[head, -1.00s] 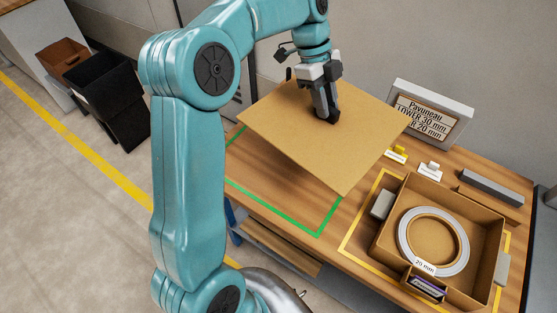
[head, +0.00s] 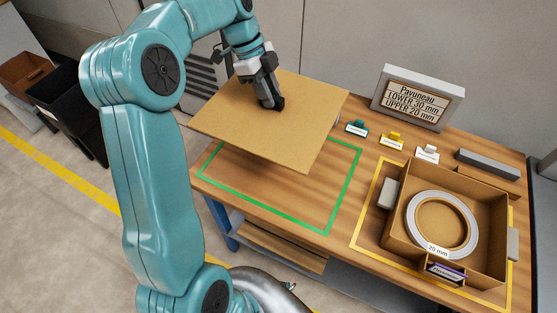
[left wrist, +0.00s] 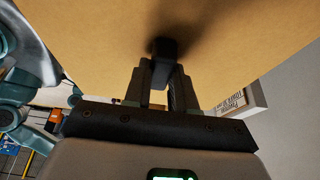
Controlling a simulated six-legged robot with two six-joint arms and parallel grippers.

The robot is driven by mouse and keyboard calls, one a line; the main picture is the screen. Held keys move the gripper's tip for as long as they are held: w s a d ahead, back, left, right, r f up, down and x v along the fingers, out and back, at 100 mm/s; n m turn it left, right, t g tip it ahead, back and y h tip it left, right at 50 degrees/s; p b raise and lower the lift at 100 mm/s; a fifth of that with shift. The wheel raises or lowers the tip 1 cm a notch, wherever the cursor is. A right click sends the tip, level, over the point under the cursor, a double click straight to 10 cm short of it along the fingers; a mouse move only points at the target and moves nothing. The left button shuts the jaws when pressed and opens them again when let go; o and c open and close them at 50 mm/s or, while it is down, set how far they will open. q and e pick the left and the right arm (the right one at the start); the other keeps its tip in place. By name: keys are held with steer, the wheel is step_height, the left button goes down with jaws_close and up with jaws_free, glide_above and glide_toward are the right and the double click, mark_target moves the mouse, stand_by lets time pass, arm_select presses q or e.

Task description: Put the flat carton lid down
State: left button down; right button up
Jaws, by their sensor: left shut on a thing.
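The flat carton lid (head: 285,130) is a thin tan square sheet in the head view. It is held level or nearly so above the left part of the wooden table, partly over the green outlined area (head: 340,198). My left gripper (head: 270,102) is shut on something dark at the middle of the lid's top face. The left wrist view also shows the lid (left wrist: 240,40) filling the top, with the fingers (left wrist: 163,75) closed on a dark block against it. The lid hides the far part of the green outline. My right gripper is not in view.
An open carton (head: 395,225) with a white ring coil (head: 413,222) labelled 20 mm stands in a yellow outline at the right. A sign (head: 377,105) and several small tagged pieces, one yellow (head: 392,138), stand behind. A grey bar (head: 488,163) lies at the back right.

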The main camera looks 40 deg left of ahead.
arm_select(q)
step_height(320, 180, down, 17)
steer(key=shift+a+r, duration=0.1)
step_height(320, 180, down, 3)
steer(key=shift+f, duration=0.2)
steer(key=shift+f, duration=0.15)
steer(key=c, duration=0.9)
jaws_free()
